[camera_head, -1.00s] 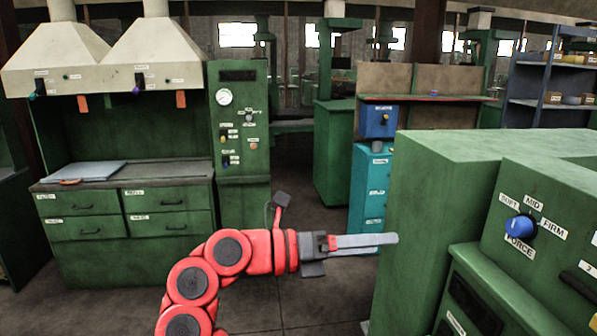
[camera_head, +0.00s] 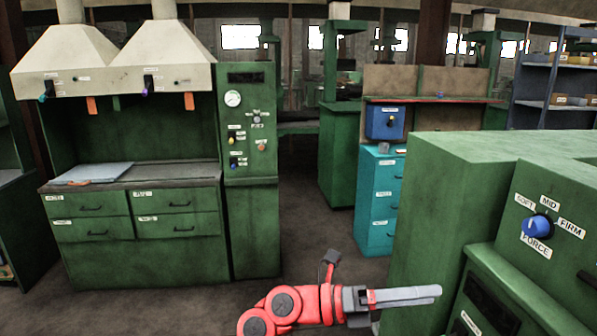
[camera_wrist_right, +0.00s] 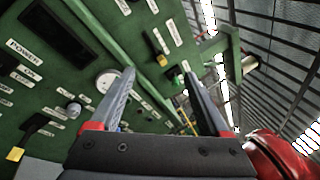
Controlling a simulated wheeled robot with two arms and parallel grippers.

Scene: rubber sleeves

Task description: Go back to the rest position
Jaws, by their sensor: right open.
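My right gripper (camera_head: 412,296) is at the lower right of the head view, pointing right, in front of the green machine with the blue force knob (camera_head: 537,226). In the right wrist view its two fingers (camera_wrist_right: 165,98) stand apart with nothing held between them. Behind them is a green panel (camera_wrist_right: 75,45) with a round gauge, knobs and labels. My red right arm comes up from the bottom edge of the head view. My left gripper does not show in either view.
The green machine (camera_head: 440,175) stands close at the right. A green hooded bench (camera_head: 130,230) with drawers and a gauge column (camera_head: 250,190) stand at the left. A teal cabinet (camera_head: 376,205) is farther back. Grey floor (camera_head: 320,240) is clear between them.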

